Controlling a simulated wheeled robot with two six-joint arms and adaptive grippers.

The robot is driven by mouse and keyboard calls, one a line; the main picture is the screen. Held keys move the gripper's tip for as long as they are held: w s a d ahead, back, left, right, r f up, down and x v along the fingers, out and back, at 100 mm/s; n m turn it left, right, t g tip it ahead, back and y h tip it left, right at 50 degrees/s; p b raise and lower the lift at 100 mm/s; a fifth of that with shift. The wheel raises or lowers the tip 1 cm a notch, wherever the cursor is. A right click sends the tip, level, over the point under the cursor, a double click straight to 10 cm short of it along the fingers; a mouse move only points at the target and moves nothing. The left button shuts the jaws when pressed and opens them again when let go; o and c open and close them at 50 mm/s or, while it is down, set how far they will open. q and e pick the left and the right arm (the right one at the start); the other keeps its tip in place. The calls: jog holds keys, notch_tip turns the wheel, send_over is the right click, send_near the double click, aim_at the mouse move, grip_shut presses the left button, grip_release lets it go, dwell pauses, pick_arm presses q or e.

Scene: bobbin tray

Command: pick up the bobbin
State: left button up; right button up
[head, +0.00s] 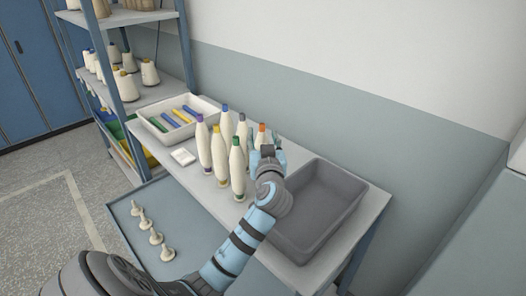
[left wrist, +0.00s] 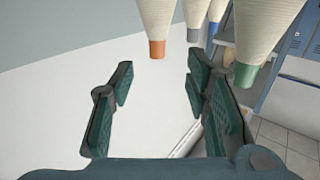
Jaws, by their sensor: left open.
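Several cream bobbins with coloured tips stand upright in a cluster on the grey table; the task does not say which one is meant. Their tips include purple (head: 200,140), blue (head: 226,125), green (head: 237,170) and orange (head: 262,128). My left gripper (head: 268,153) is at the right side of the cluster, close to the orange-tipped bobbin and partly hiding it. In the left wrist view my open, empty fingers (left wrist: 160,80) frame a gap, with the orange-tipped bobbin (left wrist: 157,20) just beyond it and the green-tipped one (left wrist: 258,35) to the right. My right gripper is not in view.
An empty dark grey tray (head: 350,196) lies right of the bobbins. A white tray (head: 143,121) with coloured sticks and a small white block (head: 182,156) lie left. Shelves with cones (head: 150,72) stand behind left. Small pegs (head: 155,236) stand on a lower blue-grey surface.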

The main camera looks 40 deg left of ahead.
aim_at(263, 127)
pick_arm(q)
jog(key=p+x, duration=0.1)
jog(key=x, duration=0.5)
jog(key=shift+w+f, duration=0.1)
jog(key=shift+w, duration=0.15)
jog(key=shift+w+a, duration=0.3)
jog(key=shift+a, duration=0.05)
jog(key=shift+s, duration=0.1)
jog(key=shift+c, duration=1)
grip_shut()
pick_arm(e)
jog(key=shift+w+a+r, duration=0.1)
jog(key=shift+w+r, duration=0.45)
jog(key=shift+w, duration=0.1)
